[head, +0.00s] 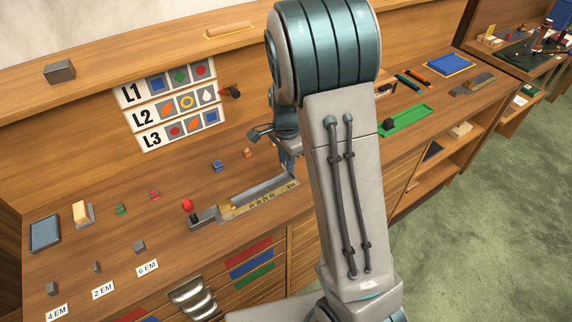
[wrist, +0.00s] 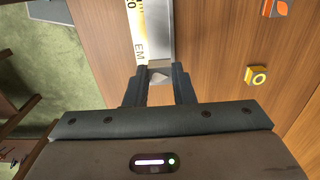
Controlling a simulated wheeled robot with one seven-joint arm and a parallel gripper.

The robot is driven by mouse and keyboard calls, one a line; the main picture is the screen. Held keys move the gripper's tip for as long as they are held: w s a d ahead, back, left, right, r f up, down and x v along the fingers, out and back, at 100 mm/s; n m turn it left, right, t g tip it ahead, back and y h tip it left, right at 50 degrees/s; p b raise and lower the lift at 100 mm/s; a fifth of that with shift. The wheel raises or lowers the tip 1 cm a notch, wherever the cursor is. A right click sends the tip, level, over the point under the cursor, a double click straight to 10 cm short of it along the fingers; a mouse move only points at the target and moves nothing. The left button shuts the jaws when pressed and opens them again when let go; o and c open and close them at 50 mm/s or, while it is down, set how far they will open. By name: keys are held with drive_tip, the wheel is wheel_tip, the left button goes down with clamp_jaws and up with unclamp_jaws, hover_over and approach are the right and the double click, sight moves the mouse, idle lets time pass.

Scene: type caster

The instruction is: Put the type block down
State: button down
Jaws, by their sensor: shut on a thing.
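My gripper (wrist: 161,74) is shut on a small grey type block (wrist: 160,77), which shows only partly between the fingertips in the wrist view. The gripper (head: 288,172) is at the right end of a metal composing tray (head: 262,190) with a yellow EM scale along its front edge. In the wrist view the tray (wrist: 160,30) lies just beyond the fingertips. I cannot tell whether the block touches the tray or the bench. In the head view the block is too small and hidden to make out.
A red-knobbed lever (head: 187,205) stands at the tray's left end. Blue (head: 217,166), orange (head: 247,153), red (head: 154,194) and green (head: 120,209) blocks stand behind and left. A yellow ring block (wrist: 257,75) lies beside my gripper. Grey spacers stand by EM labels (head: 147,268).

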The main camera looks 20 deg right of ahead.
wheel_tip(320, 180, down, 3)
idle(0.3)
drive_tip(key=shift+f+b, duration=0.3)
drive_tip(key=shift+f, duration=0.35)
drive_tip(key=c, duration=1.2)
unclamp_jaws()
drive_tip(key=shift+c, duration=0.2)
drive_tip(key=shift+r, duration=0.15)
